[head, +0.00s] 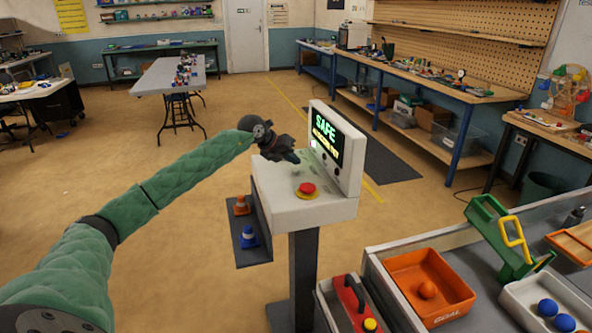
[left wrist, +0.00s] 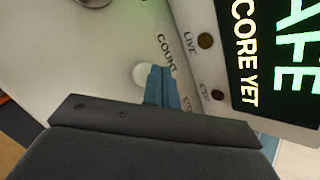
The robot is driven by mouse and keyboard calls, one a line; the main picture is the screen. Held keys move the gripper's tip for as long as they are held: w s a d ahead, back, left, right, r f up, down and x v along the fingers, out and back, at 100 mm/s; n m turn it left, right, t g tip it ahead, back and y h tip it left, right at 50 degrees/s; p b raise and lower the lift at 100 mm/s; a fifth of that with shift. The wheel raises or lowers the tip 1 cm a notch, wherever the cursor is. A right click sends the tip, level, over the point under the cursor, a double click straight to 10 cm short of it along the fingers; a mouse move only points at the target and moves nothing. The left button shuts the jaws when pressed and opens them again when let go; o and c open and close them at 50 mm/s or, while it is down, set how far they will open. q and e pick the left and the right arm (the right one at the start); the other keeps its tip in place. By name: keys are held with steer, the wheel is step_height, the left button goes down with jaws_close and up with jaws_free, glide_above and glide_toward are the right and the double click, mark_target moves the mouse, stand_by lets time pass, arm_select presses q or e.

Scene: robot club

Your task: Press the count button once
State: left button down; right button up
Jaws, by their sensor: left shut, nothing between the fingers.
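The white console (head: 285,212) stands on a dark post, with an upright screen (head: 326,138) that reads SAFE. In the left wrist view, a round whitish button (left wrist: 140,75) sits beside the printed word COUNT on the console top. My left gripper (head: 287,157) is shut and empty over the back left of the console top. Its blue-grey fingertips (left wrist: 160,84) are right beside the white button and cover part of its edge; I cannot tell whether they touch it. In the head view the gripper hides this button. My right gripper is not in view.
A red button on a yellow base (head: 307,188) sits at the console's front. A side shelf (head: 249,254) holds small cones. An orange bin (head: 400,272) and a green frame (head: 497,237) stand on the table at lower right. Two dark round spots (left wrist: 205,41) lie beside the screen.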

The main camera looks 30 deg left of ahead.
mark_target(293, 170)
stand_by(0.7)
arm_select(q)
steer(key=shift+f+b, duration=0.3)
steer(key=shift+f, duration=0.1)
steer(key=shift+f+b, duration=0.35)
steer(key=shift+f, duration=0.2)
stand_by(0.8)
steer(key=shift+r, duration=0.15)
steer(key=shift+r+p, duration=0.4)
steer(key=shift+r, duration=0.4)
steer(key=shift+r+p, duration=1.05)
steer(key=shift+r, duration=1.5)
